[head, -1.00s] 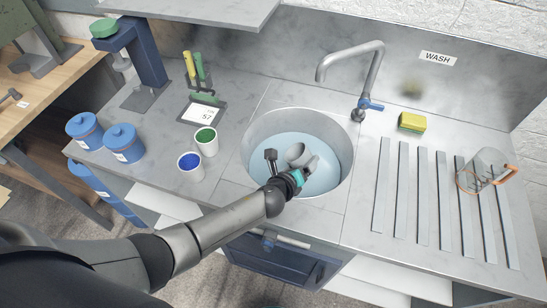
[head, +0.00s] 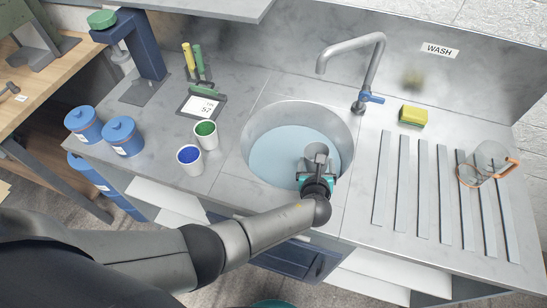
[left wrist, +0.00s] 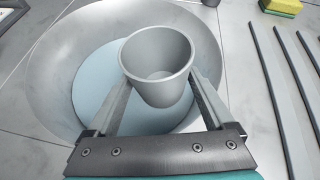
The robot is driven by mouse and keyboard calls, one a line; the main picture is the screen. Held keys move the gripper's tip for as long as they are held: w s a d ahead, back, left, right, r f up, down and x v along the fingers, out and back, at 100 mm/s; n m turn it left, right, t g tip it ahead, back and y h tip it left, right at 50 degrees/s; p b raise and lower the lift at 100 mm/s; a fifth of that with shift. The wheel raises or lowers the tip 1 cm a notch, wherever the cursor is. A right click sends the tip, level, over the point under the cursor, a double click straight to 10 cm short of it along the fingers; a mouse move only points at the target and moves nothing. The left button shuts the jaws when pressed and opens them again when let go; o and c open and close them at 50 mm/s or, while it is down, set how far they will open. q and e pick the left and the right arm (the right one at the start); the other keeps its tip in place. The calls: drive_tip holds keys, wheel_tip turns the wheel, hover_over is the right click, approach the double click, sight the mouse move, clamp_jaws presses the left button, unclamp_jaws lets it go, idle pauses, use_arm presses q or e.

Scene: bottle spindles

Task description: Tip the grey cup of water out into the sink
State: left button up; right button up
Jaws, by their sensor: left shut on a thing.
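The grey cup (left wrist: 158,88) is held between the two fingers of my left gripper (left wrist: 155,100) in the left wrist view. Its mouth faces the camera, and I see no water in its bare grey inside. In the head view the cup (head: 318,150) is small, roughly upright and partly hidden by my left gripper (head: 317,168). Both are over the near right part of the round metal sink (head: 262,122). Pale blue shows across the sink's bottom. My right gripper is not in view.
The tap (head: 362,70) stands behind the sink. A yellow-green sponge (head: 413,116) and a clear jug with an orange handle (head: 485,165) are at the right, by the ribbed drainer. A green-filled cup (head: 206,134) and a blue-filled cup (head: 190,158) stand left of the sink.

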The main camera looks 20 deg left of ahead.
use_arm(q)
drive_tip(key=shift+r+m+y+p, duration=0.4)
drive_tip(key=shift+r+y+p, duration=0.1)
drive_tip(key=shift+r+p, duration=0.55)
